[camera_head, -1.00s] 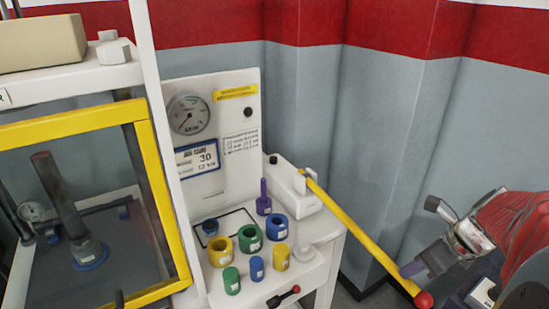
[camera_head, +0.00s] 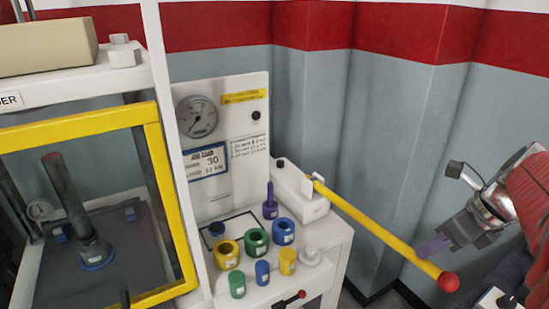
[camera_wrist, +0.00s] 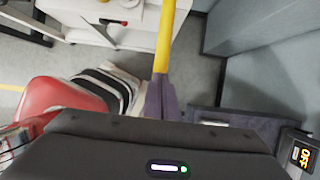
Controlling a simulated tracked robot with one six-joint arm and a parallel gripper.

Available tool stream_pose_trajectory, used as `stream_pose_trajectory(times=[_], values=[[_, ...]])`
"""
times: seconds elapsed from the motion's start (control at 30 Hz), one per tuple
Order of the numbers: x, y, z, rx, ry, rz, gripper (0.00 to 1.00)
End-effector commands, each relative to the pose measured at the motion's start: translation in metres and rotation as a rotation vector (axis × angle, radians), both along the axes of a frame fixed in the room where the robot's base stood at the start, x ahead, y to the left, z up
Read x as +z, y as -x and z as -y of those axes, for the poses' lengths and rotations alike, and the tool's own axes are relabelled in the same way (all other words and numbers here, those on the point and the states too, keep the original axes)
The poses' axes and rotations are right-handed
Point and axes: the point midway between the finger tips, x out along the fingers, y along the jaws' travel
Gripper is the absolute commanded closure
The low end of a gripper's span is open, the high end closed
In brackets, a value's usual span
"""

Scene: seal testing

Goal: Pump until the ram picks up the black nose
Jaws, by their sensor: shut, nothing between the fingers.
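The yellow pump lever (camera_head: 385,235) slants down right from the white pump block (camera_head: 300,190) to a red knob (camera_head: 448,282). My gripper (camera_head: 433,247) is shut, its purple fingers against or just above the lever near the knob; contact is unclear. In the wrist view the shut fingers (camera_wrist: 161,98) cover part of the lever (camera_wrist: 165,40). Behind the yellow-framed guard (camera_head: 165,190) at left, a dark cylinder (camera_head: 70,200) stands with a blue ring (camera_head: 97,256) at its foot. I cannot single out a separate black nose or ram.
Several coloured rings and cylinders, including a yellow ring (camera_head: 228,254), stand on the white bench. A red-knobbed black handle (camera_head: 290,299) is on its front. A grey wall is behind the lever.

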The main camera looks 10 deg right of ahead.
Motion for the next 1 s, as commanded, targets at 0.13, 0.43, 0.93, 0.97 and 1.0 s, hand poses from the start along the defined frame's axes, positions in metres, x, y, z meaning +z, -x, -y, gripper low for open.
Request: stream_pose_trajectory(times=[0.13,0.43,0.93,0.97,1.0], values=[[0.028,-0.001,0.000,0.001,0.003,0.001,1.00],[0.045,-0.001,-0.001,0.000,-0.001,-0.001,1.00],[0.048,-0.003,-0.001,0.001,0.001,0.000,1.00],[0.049,-0.003,-0.001,0.001,0.000,0.000,1.00],[0.049,-0.003,-0.001,0.000,0.000,-0.001,1.00]])
